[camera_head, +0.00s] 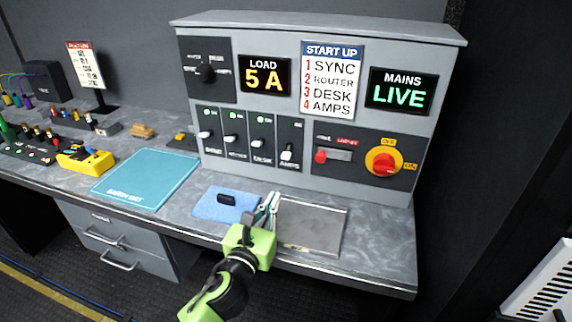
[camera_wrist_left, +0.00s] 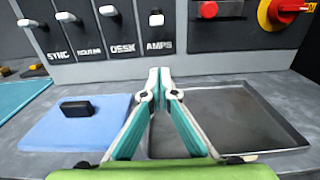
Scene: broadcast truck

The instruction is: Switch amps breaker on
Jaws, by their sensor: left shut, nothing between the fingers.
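The AMPS breaker (camera_head: 290,143) is the rightmost of the row of breakers on the grey panel. Its white lever (camera_head: 288,154) sits lower than the other levers, and I see no lit green lamp above it. The lever also shows in the left wrist view (camera_wrist_left: 155,19), above my fingers. My left gripper (camera_head: 271,199) is shut and empty, low over the desk in front of the panel, apart from the breaker. Its fingertips (camera_wrist_left: 159,74) meet in the left wrist view. My right gripper is not in view.
SYNC, ROUTER and DESK breakers (camera_head: 258,145) have green lamps lit. A red lever (camera_head: 320,156) and a red-yellow rotary switch (camera_head: 384,161) are to the right. A blue cloth (camera_head: 212,209) with a black block and a grey tray (camera_head: 318,228) lie on the desk.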

